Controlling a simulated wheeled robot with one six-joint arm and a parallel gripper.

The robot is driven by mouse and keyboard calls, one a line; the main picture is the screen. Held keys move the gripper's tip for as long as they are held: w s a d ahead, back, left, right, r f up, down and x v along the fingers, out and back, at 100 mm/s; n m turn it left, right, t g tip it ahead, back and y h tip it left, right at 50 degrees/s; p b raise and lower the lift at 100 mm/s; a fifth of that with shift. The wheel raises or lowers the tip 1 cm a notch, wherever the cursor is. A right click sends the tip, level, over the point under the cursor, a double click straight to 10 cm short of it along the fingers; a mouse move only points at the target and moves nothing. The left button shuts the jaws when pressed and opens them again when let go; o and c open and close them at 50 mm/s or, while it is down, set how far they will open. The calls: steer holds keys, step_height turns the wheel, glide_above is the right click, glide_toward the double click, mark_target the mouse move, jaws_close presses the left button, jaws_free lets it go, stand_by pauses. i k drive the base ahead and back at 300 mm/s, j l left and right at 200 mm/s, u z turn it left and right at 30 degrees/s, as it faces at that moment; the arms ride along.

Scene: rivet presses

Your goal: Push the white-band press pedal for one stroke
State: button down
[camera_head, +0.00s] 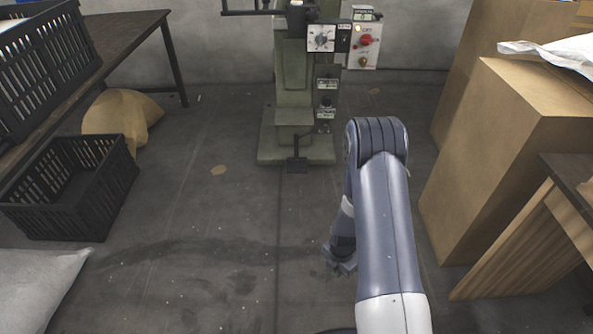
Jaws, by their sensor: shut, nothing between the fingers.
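One green press (292,75) stands against the back wall, upper middle of the head view. Its upper part is cut off by the top edge, and I cannot make out a white band on it. A small dark pedal (297,165) sticks out low at the front of its base plate (268,145). My gripper (338,268) points down over the floor, nearer to me than the pedal and a little right of it. It is shut, empty and apart from the press. My arm hides part of the floor on the right.
A control box with a red button (365,40) is beside the press. Cardboard boxes (500,140) and a wooden table (520,240) stand right. A black crate (75,190), a tan sack (120,115) and a pale sack (40,290) lie left.

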mark_target(296, 164)
steer(key=i+z, duration=0.1)
steer(key=z, duration=0.4)
steer(key=i+j+z, duration=0.15)
steer(key=j, duration=0.2)
steer(key=i+j+z, duration=0.35)
steer(key=j, duration=0.35)
steer(key=i+j+z, duration=0.15)
steer(key=j, duration=0.25)
steer(key=i+j+z, duration=0.15)
steer(key=j, duration=0.25)
steer(key=i+j, duration=0.1)
steer(key=j, duration=0.3)
steer(key=i+j, duration=0.15)
steer(key=j, duration=0.2)
steer(key=i+j, duration=0.1)
steer(key=j, duration=0.3)
steer(key=i+j, duration=0.1)
steer(key=j, duration=0.25)
